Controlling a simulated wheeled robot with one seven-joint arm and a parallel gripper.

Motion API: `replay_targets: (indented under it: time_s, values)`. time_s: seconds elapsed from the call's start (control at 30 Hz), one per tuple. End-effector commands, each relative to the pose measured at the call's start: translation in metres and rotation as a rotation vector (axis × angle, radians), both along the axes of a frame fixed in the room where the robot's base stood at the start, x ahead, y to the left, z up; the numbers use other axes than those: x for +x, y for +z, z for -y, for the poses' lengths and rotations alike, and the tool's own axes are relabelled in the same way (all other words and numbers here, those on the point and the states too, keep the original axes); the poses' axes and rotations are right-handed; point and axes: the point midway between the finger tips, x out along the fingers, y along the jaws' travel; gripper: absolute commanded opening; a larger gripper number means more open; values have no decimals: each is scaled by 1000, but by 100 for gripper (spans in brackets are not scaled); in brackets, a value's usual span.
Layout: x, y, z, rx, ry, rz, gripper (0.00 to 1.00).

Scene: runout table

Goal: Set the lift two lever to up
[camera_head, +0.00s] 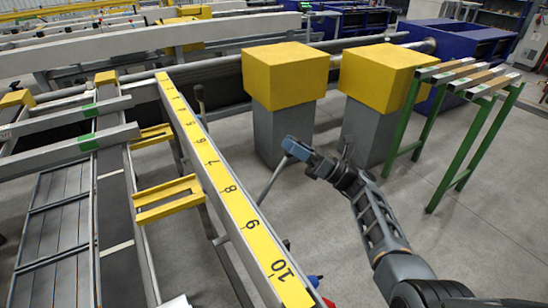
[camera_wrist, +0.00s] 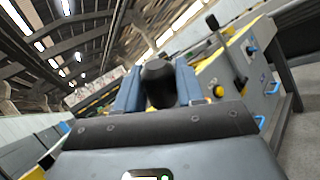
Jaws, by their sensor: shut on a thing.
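My gripper (camera_head: 290,150), with blue fingers, is shut on the top of a lever. The lever's grey rod (camera_head: 272,180) slants down and left from the gripper towards the side of the runout table. In the wrist view the lever's black knob (camera_wrist: 158,82) sits between the two blue fingers (camera_wrist: 158,90). A second lever (camera_head: 200,100) with a dark knob stands nearly upright farther along the table. A lever with a black knob also shows at the right of the wrist view (camera_wrist: 226,52), apart from my gripper. I cannot read which lever is lift two.
The yellow numbered scale (camera_head: 225,180) runs along the table edge left of my arm. Two yellow-topped grey blocks (camera_head: 285,75) and a green rack (camera_head: 480,140) stand beyond. Blue handles (camera_wrist: 272,88) jut from the side panel. Grey floor (camera_head: 320,230) is open around the arm.

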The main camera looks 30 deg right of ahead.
Motion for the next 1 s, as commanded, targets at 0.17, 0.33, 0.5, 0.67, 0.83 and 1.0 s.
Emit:
replay_targets:
  time_s: [0.17, 0.33, 0.5, 0.67, 0.83, 1.0]
  values:
    - [0, -35, 33, 164, -8, -2, 0]
    - [0, -57, 52, 294, -7, -4, 0]
    - [-1, -73, 65, 392, -6, -3, 0]
    - [-1, -83, 73, 453, -6, -3, 0]
    - [-1, -88, 76, 486, -6, -3, 0]
    - [-1, -89, 77, 496, -5, -4, 0]
